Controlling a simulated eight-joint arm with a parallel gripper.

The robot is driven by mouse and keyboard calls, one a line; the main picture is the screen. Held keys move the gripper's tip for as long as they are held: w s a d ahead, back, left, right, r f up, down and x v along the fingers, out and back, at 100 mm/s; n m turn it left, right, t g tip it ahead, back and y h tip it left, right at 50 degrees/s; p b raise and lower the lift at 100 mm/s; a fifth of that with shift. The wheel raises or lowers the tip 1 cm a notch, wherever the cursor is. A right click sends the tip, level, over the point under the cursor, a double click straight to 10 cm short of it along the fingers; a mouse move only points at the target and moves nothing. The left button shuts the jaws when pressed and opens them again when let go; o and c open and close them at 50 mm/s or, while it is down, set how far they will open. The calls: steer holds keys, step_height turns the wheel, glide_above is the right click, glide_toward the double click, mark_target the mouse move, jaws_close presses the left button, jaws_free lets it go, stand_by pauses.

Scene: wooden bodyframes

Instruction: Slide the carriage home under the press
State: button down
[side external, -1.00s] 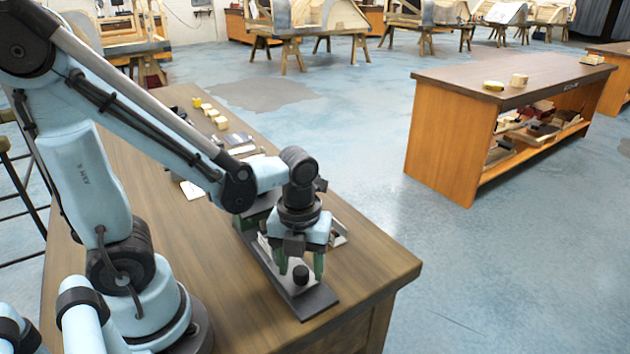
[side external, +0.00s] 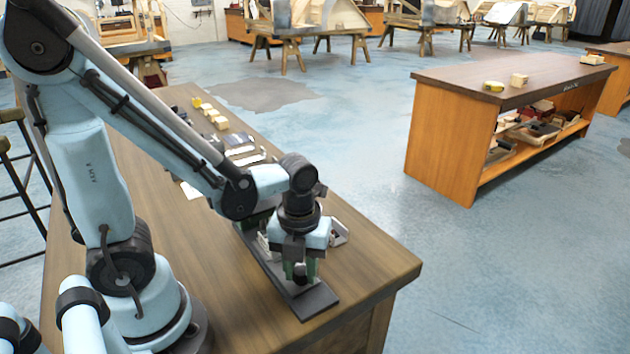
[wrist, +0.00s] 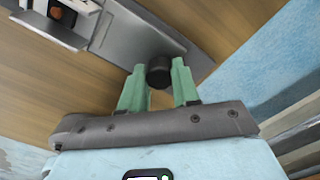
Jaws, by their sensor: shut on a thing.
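My gripper (side external: 300,272) is low over the near end of a dark grey rail plate (side external: 318,303) on the wooden bench. Its two green fingers (wrist: 158,78) are shut on a black round knob (wrist: 160,72), which also shows between the fingers in the side view. The knob belongs to the carriage, whose grey plate (wrist: 125,38) lies on the rail in the wrist view. In the side view the gripper hides most of the carriage. The press is mostly hidden behind my gripper and wrist; a dark green part of it shows beside my forearm.
Tools and several pale wooden blocks (side external: 212,114) lie farther back on the bench (side external: 165,235). The bench's right edge is close to the rail's near end.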

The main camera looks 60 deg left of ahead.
steer(key=shift+a, duration=0.1)
steer(key=shift+a, duration=2.35)
steer(key=c, duration=0.8)
jaws_free()
steer(key=shift+c, duration=0.2)
steer(key=shift+d, duration=0.1)
steer(key=shift+r, duration=6.05)
